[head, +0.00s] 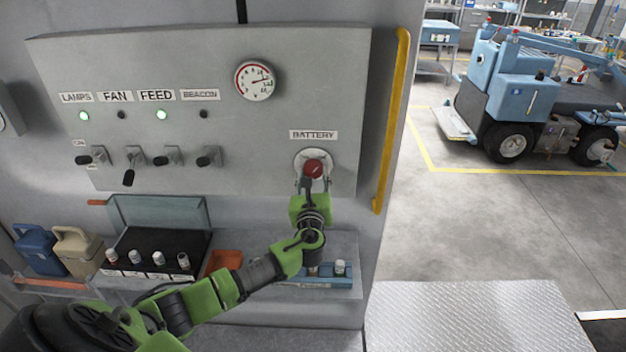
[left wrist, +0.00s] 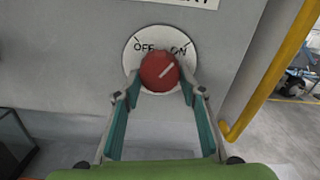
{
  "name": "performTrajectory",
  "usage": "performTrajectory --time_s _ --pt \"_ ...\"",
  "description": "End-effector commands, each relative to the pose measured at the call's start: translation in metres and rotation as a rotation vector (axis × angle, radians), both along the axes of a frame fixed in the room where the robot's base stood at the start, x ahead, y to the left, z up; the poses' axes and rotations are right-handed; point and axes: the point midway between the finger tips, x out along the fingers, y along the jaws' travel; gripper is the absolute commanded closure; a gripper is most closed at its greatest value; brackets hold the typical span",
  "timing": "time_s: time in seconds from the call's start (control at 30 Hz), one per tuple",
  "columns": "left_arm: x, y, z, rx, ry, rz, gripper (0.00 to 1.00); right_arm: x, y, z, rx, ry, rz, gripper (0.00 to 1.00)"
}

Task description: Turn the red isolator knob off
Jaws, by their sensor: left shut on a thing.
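The red isolator knob (head: 313,168) sits on a round white plate under the BATTERY label (head: 313,135) on the grey panel. In the left wrist view the red knob (left wrist: 159,71) has a pale pointer line that slants up to the right, toward the ON mark; OFF is at the upper left of the plate (left wrist: 134,57). My left gripper (head: 309,184) is at the knob from below. In the left wrist view its two fingers (left wrist: 158,90) are on either side of the knob, shut on it. My right gripper is not in view.
Toggle switches (head: 150,157) and lamps labelled LAMPS, FAN, FEED and BEACON are on the panel's left; LAMPS and FEED glow green. A gauge (head: 255,80) is above. A yellow handrail (head: 391,120) runs close at right. A shelf below holds jugs and a black box (head: 160,245).

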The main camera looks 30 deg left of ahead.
Motion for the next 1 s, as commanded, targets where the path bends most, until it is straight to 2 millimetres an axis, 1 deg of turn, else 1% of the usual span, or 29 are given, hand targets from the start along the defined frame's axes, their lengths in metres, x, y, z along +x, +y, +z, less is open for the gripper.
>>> performTrajectory --time_s 0.03,0.2,1.0 --pt "0.0 -0.001 -0.003 -0.034 -0.023 -0.001 0.84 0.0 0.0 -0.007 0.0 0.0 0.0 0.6" --pt "0.001 -0.001 -0.004 -0.168 -0.104 0.0 0.84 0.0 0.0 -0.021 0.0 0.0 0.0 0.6" --pt "0.002 -0.004 0.001 -0.817 -0.503 0.001 0.84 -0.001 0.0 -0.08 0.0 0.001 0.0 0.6"
